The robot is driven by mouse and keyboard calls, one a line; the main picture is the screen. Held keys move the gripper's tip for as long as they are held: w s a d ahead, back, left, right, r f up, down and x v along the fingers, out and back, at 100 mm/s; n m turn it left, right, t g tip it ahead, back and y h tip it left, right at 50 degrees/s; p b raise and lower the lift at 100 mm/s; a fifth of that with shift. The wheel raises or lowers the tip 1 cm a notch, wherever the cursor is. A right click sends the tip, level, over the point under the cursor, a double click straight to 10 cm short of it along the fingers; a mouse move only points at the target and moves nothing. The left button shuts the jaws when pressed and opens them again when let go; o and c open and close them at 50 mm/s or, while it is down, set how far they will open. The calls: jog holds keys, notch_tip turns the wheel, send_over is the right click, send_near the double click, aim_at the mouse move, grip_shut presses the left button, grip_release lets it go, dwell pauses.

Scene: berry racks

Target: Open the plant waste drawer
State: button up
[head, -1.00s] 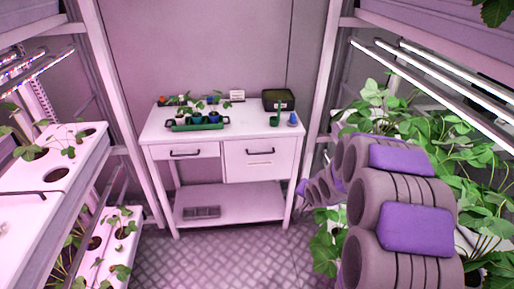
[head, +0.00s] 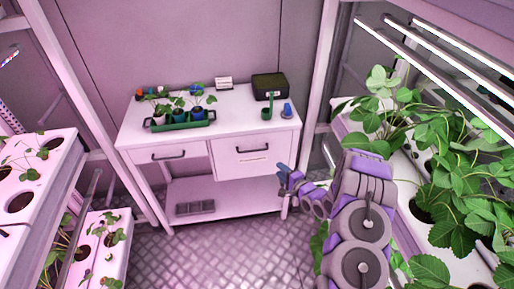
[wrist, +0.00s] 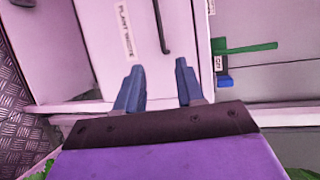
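The plant waste drawer (head: 235,160) is the larger right-hand drawer of the white table and looks shut. Its dark bar handle (head: 256,149) is above a small label. In the wrist view, the drawer front (wrist: 107,62) appears turned sideways, with the "PLANT WASTE" label (wrist: 127,30) and the handle (wrist: 161,25) beyond my fingers. My gripper (head: 284,175) is at the drawer's lower right, in front of the table. In the wrist view, my gripper (wrist: 158,82) has its two blue fingers apart with nothing between them. It is apart from the handle.
A second drawer (head: 150,157) is at left. The tabletop (head: 232,112) carries a green tray (head: 180,126) of seedlings, a dark box (head: 269,87), a green tool (head: 267,112) and a blue item (head: 287,109). Plant racks flank both sides. Floor (head: 220,250) is clear in front.

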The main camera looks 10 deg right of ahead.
jog(key=b, duration=0.3)
send_near(256, 153)
notch_tip(256, 153, up, 4)
jog(key=a, duration=0.2)
jog(key=w+a+b, duration=0.1)
jog(key=w+a, duration=0.2)
jog(key=w, duration=0.1)
jog(key=shift+a+f, duration=0.15)
jog(key=shift+a, duration=0.15)
jog(key=shift+d, duration=0.95)
jog(key=shift+c, duration=1.2)
jog(key=shift+a, duration=0.75)
grip_shut()
jog(key=shift+d, duration=0.35)
